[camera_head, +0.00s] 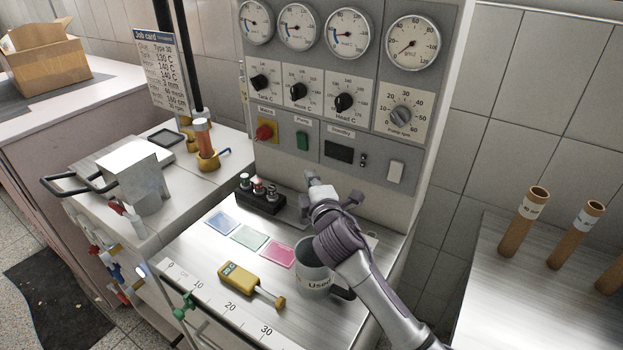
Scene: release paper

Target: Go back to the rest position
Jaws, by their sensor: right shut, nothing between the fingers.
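My right arm comes in from the lower right, over the metal worktop (205,262). Its gripper (312,182) is at the back of the worktop, in front of the panel's lower face. It is shut and I see nothing held in it. The arm partly covers a grey mug (312,282) with lettering on it, standing on the worktop. My left gripper is out of view.
A gauge panel (378,152) with knobs rises behind. A black rack of small bottles (262,202), coloured cards (249,237) and a yellow tool (240,278) lie near the arm. Cardboard tubes (523,222) stand at right. A metal box (135,172) is at left.

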